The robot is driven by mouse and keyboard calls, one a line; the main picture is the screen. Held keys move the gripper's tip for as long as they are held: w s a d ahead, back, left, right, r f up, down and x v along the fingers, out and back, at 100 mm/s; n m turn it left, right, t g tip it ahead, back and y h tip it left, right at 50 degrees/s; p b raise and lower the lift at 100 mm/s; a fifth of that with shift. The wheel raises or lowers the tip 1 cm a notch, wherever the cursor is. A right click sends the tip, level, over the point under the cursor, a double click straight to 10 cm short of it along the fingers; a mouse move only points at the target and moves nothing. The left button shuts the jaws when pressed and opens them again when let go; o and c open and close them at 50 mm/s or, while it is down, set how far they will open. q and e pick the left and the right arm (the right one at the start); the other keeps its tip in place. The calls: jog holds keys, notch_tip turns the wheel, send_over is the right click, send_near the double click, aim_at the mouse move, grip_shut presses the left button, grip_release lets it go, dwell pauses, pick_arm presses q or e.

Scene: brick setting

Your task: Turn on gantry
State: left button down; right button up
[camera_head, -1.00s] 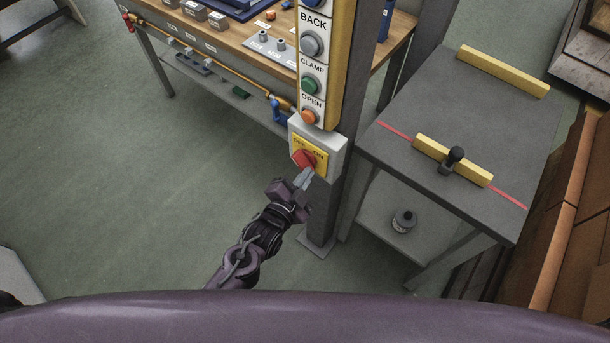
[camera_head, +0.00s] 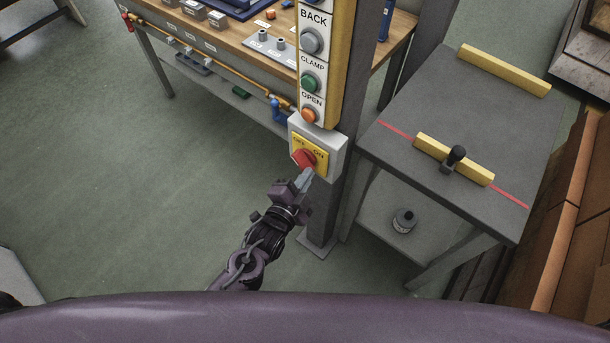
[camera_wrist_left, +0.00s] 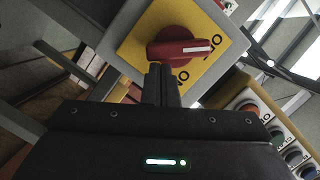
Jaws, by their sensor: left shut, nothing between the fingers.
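The red rotary knob (camera_head: 303,158) sits on a yellow plate marked OFF and ON, on the front of a pale switch box (camera_head: 337,158) below the button panel. In the left wrist view the knob (camera_wrist_left: 185,48) is large, and its white mark points to the right of the picture, near one of the partly hidden labels. My left gripper (camera_head: 307,175) is shut and empty, its tips just below the knob. In the wrist view the closed fingers (camera_wrist_left: 161,72) overlap the knob's lower edge; I cannot tell whether they touch it. My right gripper is not in view.
The panel above carries BACK, CLAMP (camera_head: 310,82) and OPEN buttons on a grey post. A wooden workbench (camera_head: 262,62) stands behind, and a grey table (camera_head: 480,110) with yellow bars stands at right. The floor at left is clear.

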pick_arm(q)
jog(key=shift+f+m, duration=0.2)
jog(key=shift+m, duration=0.2)
jog(key=shift+f+m+b, duration=0.25)
jog(key=shift+m+b, duration=0.15)
jog(key=shift+m, duration=0.3)
jog(key=shift+f+m+t, duration=0.2)
jog(key=shift+m+t, duration=0.3)
jog(key=shift+w+a+f+m+b, duration=0.15)
jog(key=shift+f+m+b, duration=0.1)
jog(key=shift+m+b, duration=0.45)
jog(key=m+b, duration=0.1)
jog(key=m, duration=0.2)
jog(key=a+f+m+t+h, duration=0.1)
jog(key=m, duration=0.3)
jog(key=w+f+m+t+b, duration=0.1)
jog(key=m, duration=0.2)
jog(key=shift+w+a+h+b, duration=0.1)
jog(key=shift+a+h+b, duration=0.25)
jog(key=shift+h, duration=0.05)
jog(key=shift+a, duration=0.1)
dwell(0.5)
